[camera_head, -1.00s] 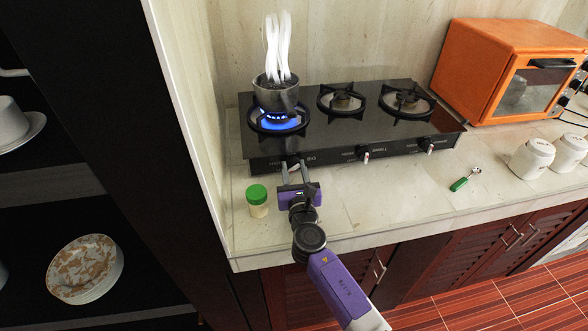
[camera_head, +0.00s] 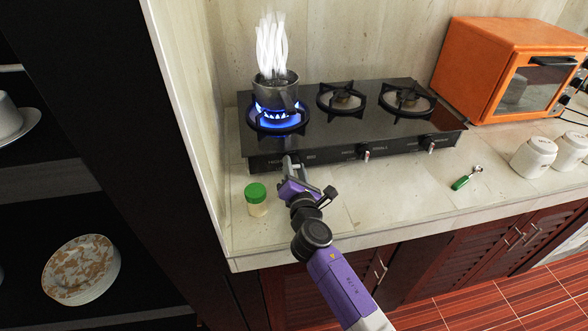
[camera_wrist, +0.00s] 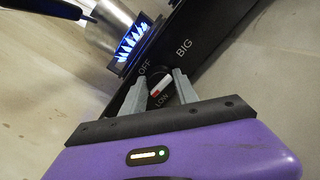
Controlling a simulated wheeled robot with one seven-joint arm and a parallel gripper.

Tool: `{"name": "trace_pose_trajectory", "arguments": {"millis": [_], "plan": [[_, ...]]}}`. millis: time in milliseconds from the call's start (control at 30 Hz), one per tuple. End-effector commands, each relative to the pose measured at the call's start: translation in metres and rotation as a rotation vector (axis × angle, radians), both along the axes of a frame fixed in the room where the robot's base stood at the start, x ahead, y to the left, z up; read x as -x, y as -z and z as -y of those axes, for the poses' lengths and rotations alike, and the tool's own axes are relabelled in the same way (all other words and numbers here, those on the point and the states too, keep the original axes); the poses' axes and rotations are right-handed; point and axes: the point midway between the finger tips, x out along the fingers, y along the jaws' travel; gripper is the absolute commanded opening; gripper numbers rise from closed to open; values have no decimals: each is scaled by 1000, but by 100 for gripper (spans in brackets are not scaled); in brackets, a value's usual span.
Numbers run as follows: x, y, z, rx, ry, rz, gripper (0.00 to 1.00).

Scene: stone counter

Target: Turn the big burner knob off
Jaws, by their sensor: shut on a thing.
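The big burner knob (camera_wrist: 161,88), white with a red mark on a dark base, sits beside the BIG label in the wrist view. OFF and LOW markings show around it. My gripper (camera_wrist: 161,86) is shut on the knob, with one finger on each side. In the head view my gripper (camera_head: 294,165) is at the left end of the stove front and mostly hides the knob. The big burner (camera_head: 278,122) burns with blue flames under a metal pot (camera_head: 275,92), which gives off white steam.
The black stove (camera_head: 335,118) has two unlit burners to the right, with two more knobs on its front. A green-lidded jar (camera_head: 257,200) stands close to the left of my gripper. An orange oven (camera_head: 510,70), white canisters (camera_head: 533,158) and a green-handled utensil (camera_head: 461,183) are farther right.

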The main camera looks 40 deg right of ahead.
Motion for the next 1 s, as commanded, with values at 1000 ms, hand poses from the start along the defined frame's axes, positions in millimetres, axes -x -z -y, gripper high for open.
{"name": "trace_pose_trajectory", "arguments": {"millis": [1000], "plan": [[1,4,2,-785,-1,532,0]]}}
